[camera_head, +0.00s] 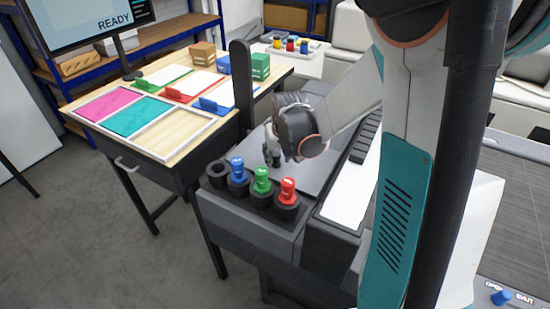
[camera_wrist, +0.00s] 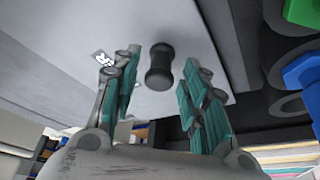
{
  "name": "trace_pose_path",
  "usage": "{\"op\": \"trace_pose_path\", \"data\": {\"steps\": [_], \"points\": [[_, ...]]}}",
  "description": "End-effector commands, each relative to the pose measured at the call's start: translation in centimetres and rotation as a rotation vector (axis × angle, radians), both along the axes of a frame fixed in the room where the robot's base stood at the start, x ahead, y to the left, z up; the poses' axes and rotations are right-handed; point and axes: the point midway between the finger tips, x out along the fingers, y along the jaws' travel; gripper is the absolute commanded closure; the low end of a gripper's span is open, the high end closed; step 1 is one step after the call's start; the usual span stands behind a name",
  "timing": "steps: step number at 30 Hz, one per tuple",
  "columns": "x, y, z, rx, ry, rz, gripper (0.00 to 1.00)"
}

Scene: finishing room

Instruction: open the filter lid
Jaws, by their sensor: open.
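A flat grey panel, which looks like the filter lid (camera_head: 315,178), lies on top of the dark grey machine in the head view. It fills much of the wrist view (camera_wrist: 60,50), with a small white label (camera_wrist: 102,57) on it. A black waisted knob (camera_wrist: 159,68) stands on the panel. My gripper (camera_head: 272,158) is low over the panel, pointing down. In the wrist view its teal-padded fingers (camera_wrist: 162,75) are apart, one on each side of the knob, with gaps visible. The knob is mostly hidden by my gripper in the head view.
Blue (camera_head: 237,169), green (camera_head: 262,180) and red (camera_head: 288,190) capped pieces stand in black holders along the machine's front edge, close to my gripper. An empty black holder (camera_head: 217,173) is at their left. A wooden table (camera_head: 182,140) with colored trays stands left.

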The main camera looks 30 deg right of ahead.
Motion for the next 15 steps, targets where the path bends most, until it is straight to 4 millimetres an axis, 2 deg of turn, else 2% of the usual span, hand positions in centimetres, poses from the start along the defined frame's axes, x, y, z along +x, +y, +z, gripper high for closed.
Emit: {"op": "trace_pose_path", "data": {"steps": [4, 14, 15], "points": [[0.45, -0.08, -1.14, 0.0, 0.0, 0.0, 0.59], [0.56, -0.1, -1.37, 0.0, 0.0, 0.0, 0.59], [0.55, -0.1, -1.36, 0.0, 0.0, 0.0, 0.64]]}}
